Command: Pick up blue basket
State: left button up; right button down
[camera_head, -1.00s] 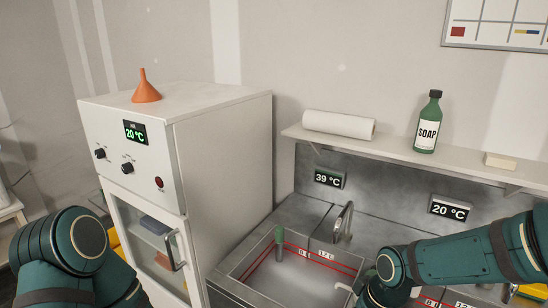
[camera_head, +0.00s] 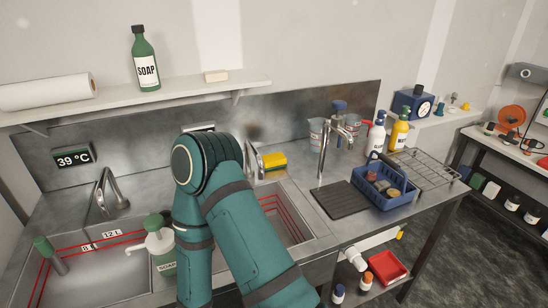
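The blue basket (camera_head: 392,204) stands on the counter to the right of the sink, beside a dark ribbed mat. It is a plastic basket with slotted sides and a raised handle, and it holds a few small items, some brownish. My teal arm rises in the middle of the view, in front of the sink and well left of the basket. No gripper fingers show; they are hidden or outside the picture.
A dark mat (camera_head: 341,200) and a tall tap (camera_head: 322,165) are left of the basket. A wire rack (camera_head: 425,168) and white (camera_head: 377,138) and yellow (camera_head: 400,129) bottles are behind it. A soap dispenser (camera_head: 160,246) stands near my arm. A red tray (camera_head: 389,267) is below.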

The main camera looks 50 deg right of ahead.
aim_at(409, 191)
jog(key=z, duration=2.55)
jog(key=i+l+z, duration=0.1)
